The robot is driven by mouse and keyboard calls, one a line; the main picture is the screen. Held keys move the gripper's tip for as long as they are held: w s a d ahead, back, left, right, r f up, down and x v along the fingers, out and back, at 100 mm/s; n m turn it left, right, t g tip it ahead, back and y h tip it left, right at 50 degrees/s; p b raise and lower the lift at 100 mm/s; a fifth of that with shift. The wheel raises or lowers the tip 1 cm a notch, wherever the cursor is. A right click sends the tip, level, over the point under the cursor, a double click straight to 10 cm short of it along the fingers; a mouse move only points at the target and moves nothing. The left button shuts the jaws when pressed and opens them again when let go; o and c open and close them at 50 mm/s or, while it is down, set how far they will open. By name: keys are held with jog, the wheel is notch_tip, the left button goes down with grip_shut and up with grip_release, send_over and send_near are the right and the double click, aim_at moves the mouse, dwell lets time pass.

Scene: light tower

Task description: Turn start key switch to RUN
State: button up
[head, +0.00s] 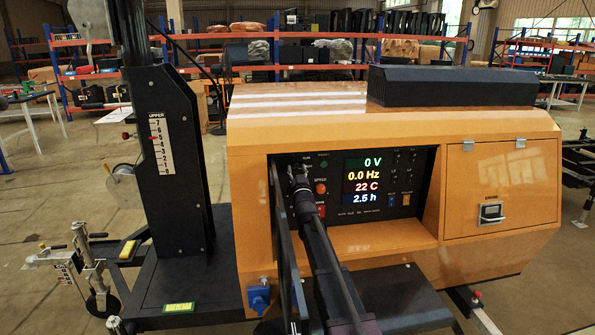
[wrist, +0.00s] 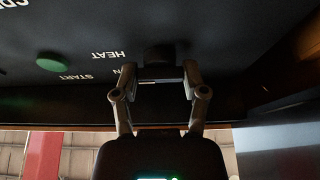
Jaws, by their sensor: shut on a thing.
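The dark control panel (head: 335,185) sits in a recess of the orange light-tower body. My gripper (head: 298,177) reaches to the panel's upper left, where the arm and fingers cover the key switch in the head view. In the wrist view, which shows the panel upside down, my gripper (wrist: 157,76) has its fingertips closed around the dark start key switch (wrist: 158,54). The labels HEAT and START show beside it, and another is partly covered by a finger. The switch's exact pointing direction is too dark to tell.
A green button (wrist: 53,62) is near the switch, also visible in the head view (head: 324,163). An orange knob (head: 321,188) sits lower right of my gripper. The display (head: 368,181) reads 0 V, 0.0 Hz, 22 C, 2.5 h. The recess's orange ledge (head: 385,238) lies below.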

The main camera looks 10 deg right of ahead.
jog(key=shift+n, duration=0.4)
jog(key=n+y, duration=0.1)
jog(key=n, duration=0.1)
jog(key=n+y, duration=0.2)
jog(key=n, duration=0.1)
jog(key=shift+w+d+r+n+p, duration=0.1)
jog(key=shift+r+n+p, duration=0.05)
jog(key=shift+n+p, duration=0.2)
jog(key=shift+n+g+y+p, duration=0.35)
jog(key=shift+n+g+y, duration=0.2)
jog(key=shift+n, duration=0.85)
jog(key=shift+n+g+y+p, duration=0.4)
jog(key=shift+n+y, duration=0.25)
jog(key=shift+n, duration=0.7)
jog(key=o, duration=1.2)
jog(key=shift+c, duration=0.2)
